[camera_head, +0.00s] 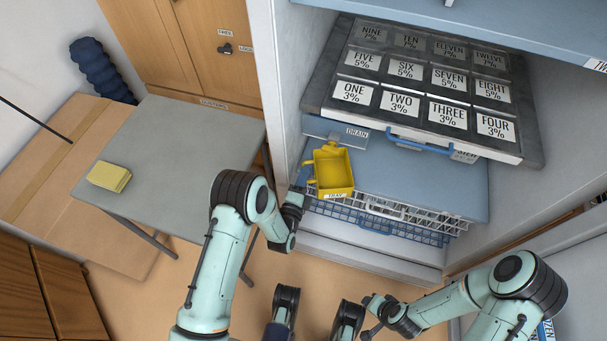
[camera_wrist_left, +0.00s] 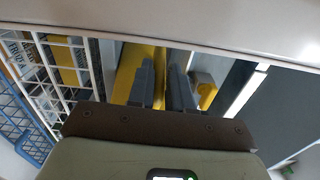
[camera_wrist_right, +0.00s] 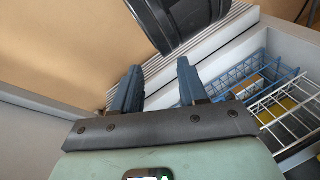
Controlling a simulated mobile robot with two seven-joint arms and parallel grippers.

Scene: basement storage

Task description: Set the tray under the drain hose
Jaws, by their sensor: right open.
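The yellow tray (camera_head: 333,172), with a TRAY label on its front, is at the front left of the blue freezer compartment, just below the DRAIN label (camera_head: 356,132). My left gripper (camera_head: 303,182) is at the tray's left side. In the left wrist view its fingers (camera_wrist_left: 162,88) are close together with the yellow tray (camera_wrist_left: 126,72) between and behind them, so it appears shut on the tray. The drain hose itself cannot be made out clearly. My right gripper (camera_head: 372,312) is open and empty, low in front of the compartment; its fingers (camera_wrist_right: 158,88) stand apart.
A white wire basket (camera_head: 400,213) sits below the blue shelf (camera_head: 430,180). Above is a dark rack of numbered label plates (camera_head: 425,88). A grey table (camera_head: 165,150) at left holds a yellow sponge-like block (camera_head: 109,177).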

